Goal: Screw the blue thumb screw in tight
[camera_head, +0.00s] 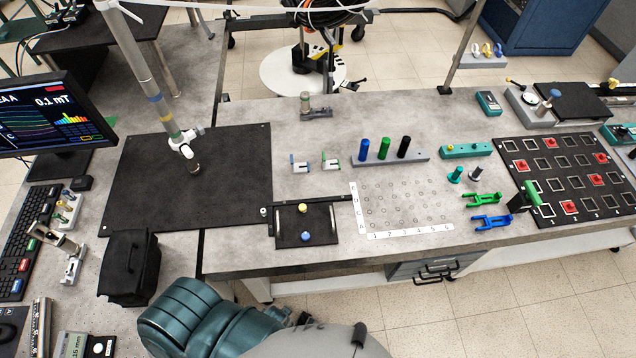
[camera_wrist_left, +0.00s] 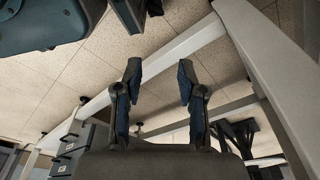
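A blue thumb screw (camera_head: 305,236) sits near the front edge of a small black plate (camera_head: 287,228) on the grey table. I cannot tell how deep the blue screw sits. In the left wrist view my left gripper (camera_wrist_left: 159,72) is open and empty, with its two fingers apart over a view of floor and table frame. My left arm shows at the bottom of the head view, in front of the table and away from the plate. My right gripper is not in view.
A white-edged hole grid (camera_head: 408,206) lies right of the plate. A rack with blue, green and black pegs (camera_head: 390,156) stands behind. A black bag-like box (camera_head: 128,268) and a large black mat (camera_head: 187,190) lie left. Green and blue forked parts (camera_head: 487,223) lie farther right.

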